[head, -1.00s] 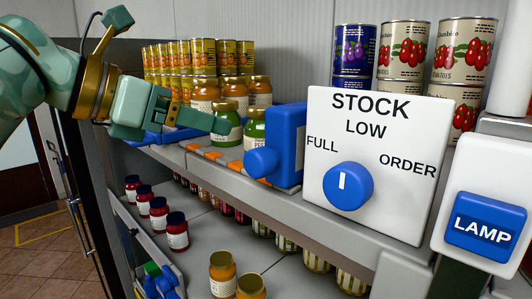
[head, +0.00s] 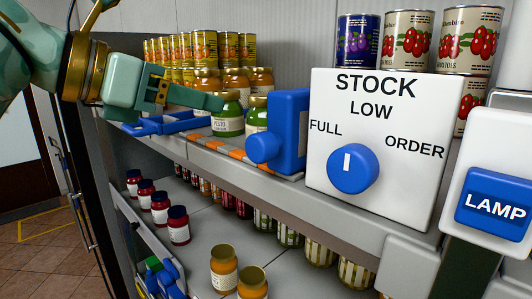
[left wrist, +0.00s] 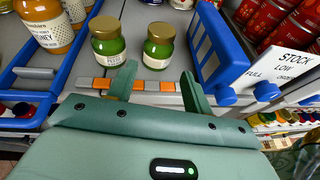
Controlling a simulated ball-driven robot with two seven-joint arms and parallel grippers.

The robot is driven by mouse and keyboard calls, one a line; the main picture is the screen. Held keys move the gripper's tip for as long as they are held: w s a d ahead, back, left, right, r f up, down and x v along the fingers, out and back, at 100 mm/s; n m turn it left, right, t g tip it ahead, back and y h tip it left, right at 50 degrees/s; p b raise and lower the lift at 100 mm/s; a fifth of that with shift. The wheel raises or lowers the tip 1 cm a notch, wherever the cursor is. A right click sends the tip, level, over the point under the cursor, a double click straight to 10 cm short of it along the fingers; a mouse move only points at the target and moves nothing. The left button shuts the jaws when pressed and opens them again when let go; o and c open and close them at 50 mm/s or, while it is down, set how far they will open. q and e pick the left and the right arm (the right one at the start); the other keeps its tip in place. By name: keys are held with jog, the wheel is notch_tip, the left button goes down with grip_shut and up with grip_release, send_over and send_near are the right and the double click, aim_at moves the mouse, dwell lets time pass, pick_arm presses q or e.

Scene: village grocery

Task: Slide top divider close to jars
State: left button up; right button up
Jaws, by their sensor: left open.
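The blue top divider (head: 289,125) with its round knob stands upright on the top shelf, just right of two green jars (head: 228,115) with gold lids. In the left wrist view the divider (left wrist: 217,48) stands at the right, with a gap between it and the nearer green jar (left wrist: 158,46). My left gripper (head: 193,92) is open and empty, left of the divider, and its finger overlaps the front of a green jar. In the left wrist view my gripper (left wrist: 160,82) has its fingers spread at the shelf edge, the right finger just left of the divider's knob. My right gripper is not in view.
A white STOCK panel (head: 372,150) with a blue dial and a LAMP button (head: 493,206) are at the right. A blue tray-like frame (left wrist: 18,82) with honey jars lies left of the green jars. Cans (head: 408,40) stand behind. Several jars sit on the lower shelf.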

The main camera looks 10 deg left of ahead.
pick_arm(q)
jog(key=s+m+t+h+b, duration=0.1)
jog(key=s+m+t+b, duration=0.1)
jog(key=s+b, duration=0.5)
jog(key=t+h+b, duration=0.1)
jog(key=t+b, duration=0.1)
jog(key=b, duration=0.3)
send_near(253, 152)
jog(key=s+a+r, duration=0.2)
jog(key=s+a, duration=0.1)
jog(key=s+f, duration=0.2)
jog(key=shift+n, duration=0.7)
jog(key=p+x, duration=0.5)
jog(key=x, duration=1)
jog(key=shift+w+p, duration=0.3)
jog(key=shift+w, duration=0.2)
jog(key=shift+w+d+f, duration=0.1)
jog(key=shift+w+d, duration=0.2)
jog(key=shift+c, duration=0.3)
